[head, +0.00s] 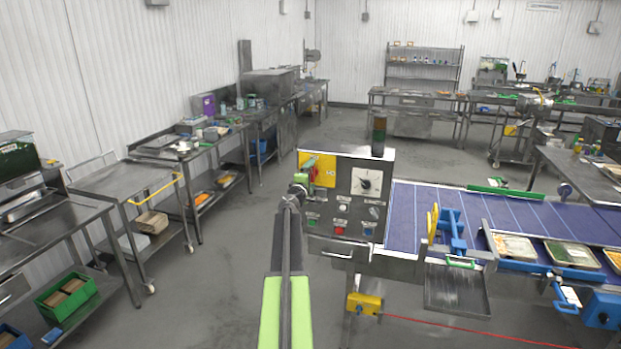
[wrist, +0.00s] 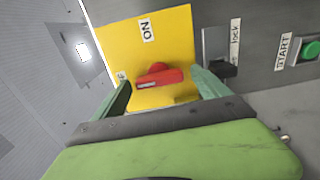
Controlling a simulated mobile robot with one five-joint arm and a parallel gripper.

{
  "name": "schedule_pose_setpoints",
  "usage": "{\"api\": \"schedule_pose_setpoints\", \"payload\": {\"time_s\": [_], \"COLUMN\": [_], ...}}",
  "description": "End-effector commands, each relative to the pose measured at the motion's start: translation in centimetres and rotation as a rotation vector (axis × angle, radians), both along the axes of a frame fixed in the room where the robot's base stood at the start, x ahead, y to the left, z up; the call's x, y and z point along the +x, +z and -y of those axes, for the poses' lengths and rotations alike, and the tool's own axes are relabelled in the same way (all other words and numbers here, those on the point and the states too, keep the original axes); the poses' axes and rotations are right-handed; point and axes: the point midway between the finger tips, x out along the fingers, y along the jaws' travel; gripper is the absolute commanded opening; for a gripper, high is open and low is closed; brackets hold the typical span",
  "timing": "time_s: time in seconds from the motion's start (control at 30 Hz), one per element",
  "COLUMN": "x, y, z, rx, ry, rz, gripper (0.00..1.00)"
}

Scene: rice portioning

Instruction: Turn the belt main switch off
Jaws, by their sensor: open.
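The belt main switch is a red rotary handle (wrist: 160,76) on a yellow plate (wrist: 120,42) on the grey control panel. An ON label (wrist: 147,30) is at the top of the plate in the wrist view, and a partly hidden label is at its left edge. The handle lies nearly across the wrist view, not pointing up to ON. My gripper (wrist: 161,82) is open, one finger on each side of the handle; contact cannot be told. In the head view my gripper (head: 300,182) is at the panel's left side, partly covering the yellow plate (head: 325,170).
The panel also carries a black lock (wrist: 222,68), a green START button (wrist: 310,50), a dial (head: 367,182) and a red button (head: 339,231). A stack light (head: 379,136) stands on top. The blue belt (head: 420,205) runs right with filled trays (head: 515,247).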

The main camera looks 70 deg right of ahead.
Motion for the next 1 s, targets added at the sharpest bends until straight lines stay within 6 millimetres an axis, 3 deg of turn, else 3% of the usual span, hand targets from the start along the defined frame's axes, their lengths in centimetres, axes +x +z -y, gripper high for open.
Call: {"api": "schedule_pose_setpoints", "payload": {"time_s": [0.6,0.8,1.0], "x": [-1.0,-1.0,-0.9], "y": [0.0,0.0,0.0], "z": [-15.2,-17.0,-17.2], "rx": [0.0,0.0,0.0], "ry": [0.001,0.0,0.001], "rz": [-0.001,-0.001,-0.001], "gripper": [0.85,0.85,0.85]}}
